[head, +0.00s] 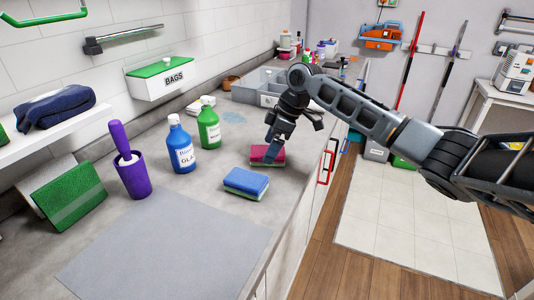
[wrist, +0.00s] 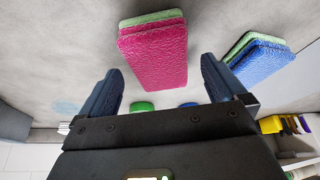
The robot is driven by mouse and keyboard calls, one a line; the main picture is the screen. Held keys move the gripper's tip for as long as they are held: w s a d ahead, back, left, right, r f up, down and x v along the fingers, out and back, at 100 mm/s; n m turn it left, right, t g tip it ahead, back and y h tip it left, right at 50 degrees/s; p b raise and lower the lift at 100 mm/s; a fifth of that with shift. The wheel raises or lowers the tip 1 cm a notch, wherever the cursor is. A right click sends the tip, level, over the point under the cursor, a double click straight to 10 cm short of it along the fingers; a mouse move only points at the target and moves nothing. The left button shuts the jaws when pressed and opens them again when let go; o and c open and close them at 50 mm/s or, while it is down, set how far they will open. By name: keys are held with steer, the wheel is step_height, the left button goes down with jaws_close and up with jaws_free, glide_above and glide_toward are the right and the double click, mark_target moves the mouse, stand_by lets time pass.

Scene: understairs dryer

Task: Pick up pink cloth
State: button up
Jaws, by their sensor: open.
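The pink item looks like a thick sponge-like block with a green layer rather than a loose cloth. This pink block (head: 268,153) lies flat on the grey counter, and it also shows in the wrist view (wrist: 153,50). My gripper (head: 272,140) is open and empty, pointing down close above the block, and hides part of it. In the wrist view, my gripper's two dark fingers (wrist: 161,72) stand apart, with the pink block beyond them and mostly between them. I cannot tell whether a finger touches it.
A blue sponge (head: 246,183) lies close by, nearer the front. A green bottle (head: 209,128), blue bottle (head: 181,148) and purple brush holder (head: 133,177) stand to the left. A grey divided bin (head: 246,90) stands behind. The grey mat (head: 165,245) in front is bare.

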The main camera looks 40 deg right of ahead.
steer(key=shift+x, duration=1.3)
steer(key=c, duration=1.1)
steer(key=shift+c, duration=0.2)
steer(key=shift+r, duration=0.35)
steer(key=v, duration=0.2)
steer(key=b+v, duration=0.1)
steer(key=v, duration=0.1)
steer(key=shift+w+a, duration=0.15)
steer(key=shift+w, duration=0.1)
steer(key=s+d+r+b, duration=0.1)
steer(key=s+d+r, duration=0.5)
steer(key=s+d, duration=0.1)
steer(key=shift+d+r+b, duration=0.35)
steer(key=shift+d, duration=0.05)
